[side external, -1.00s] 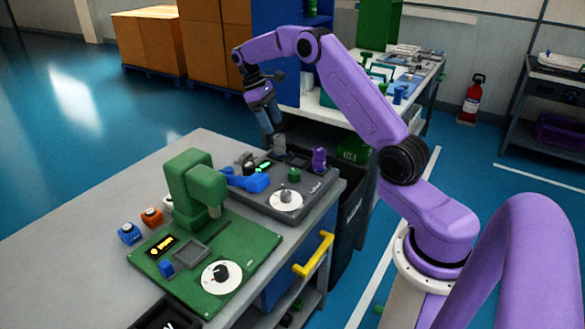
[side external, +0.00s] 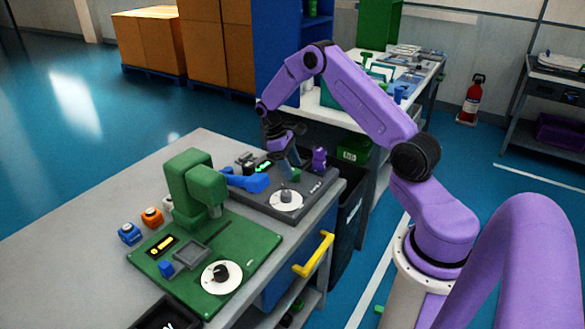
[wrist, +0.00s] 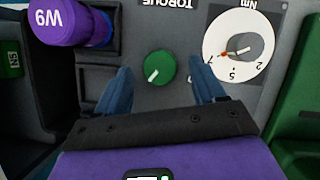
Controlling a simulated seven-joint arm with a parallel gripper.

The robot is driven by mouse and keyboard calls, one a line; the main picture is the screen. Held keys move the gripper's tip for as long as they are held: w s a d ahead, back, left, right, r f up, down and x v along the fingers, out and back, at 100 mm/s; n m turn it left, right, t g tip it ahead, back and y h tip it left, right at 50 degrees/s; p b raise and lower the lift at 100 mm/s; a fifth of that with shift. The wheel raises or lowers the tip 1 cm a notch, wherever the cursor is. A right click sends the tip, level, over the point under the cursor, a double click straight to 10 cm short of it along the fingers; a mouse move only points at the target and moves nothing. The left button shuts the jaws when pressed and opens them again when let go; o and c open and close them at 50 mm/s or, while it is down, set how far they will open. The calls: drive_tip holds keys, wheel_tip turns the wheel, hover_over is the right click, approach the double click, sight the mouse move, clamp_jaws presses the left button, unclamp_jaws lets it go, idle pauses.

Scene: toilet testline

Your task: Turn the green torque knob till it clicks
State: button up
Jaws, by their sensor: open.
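The green torque knob (wrist: 159,68) sits on the dark grey test panel (wrist: 180,20), below the upside-down TORQUE label in the wrist view. In the side view the knob (side external: 295,175) is partly hidden by my gripper (side external: 287,162). In the wrist view my gripper (wrist: 162,92) is open, its two blue fingers on either side of the knob with gaps to it. I cannot tell whether the fingertips are down at knob height. A white Nm dial (wrist: 236,48) with a grey hub and a red pointer is beside the knob.
A purple W9 piece (wrist: 72,22) stands close to one finger. A yellow handle (side external: 314,255) sticks out from the bench.

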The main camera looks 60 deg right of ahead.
drive_tip(key=shift+s+f, duration=0.25)
drive_tip(key=shift+f, duration=0.3)
drive_tip(key=c, duration=1.1)
drive_tip(key=shift+o, duration=0.2)
drive_tip(key=shift+d+m, duration=0.1)
drive_tip(key=shift+m, duration=0.2)
drive_tip(key=m+y, duration=0.1)
drive_tip(key=m, duration=0.2)
drive_tip(key=shift+y, duration=0.3)
drive_tip(key=shift+d+m+y, duration=0.15)
drive_tip(key=shift+m+y, duration=0.45)
drive_tip(key=shift+m, duration=1.3)
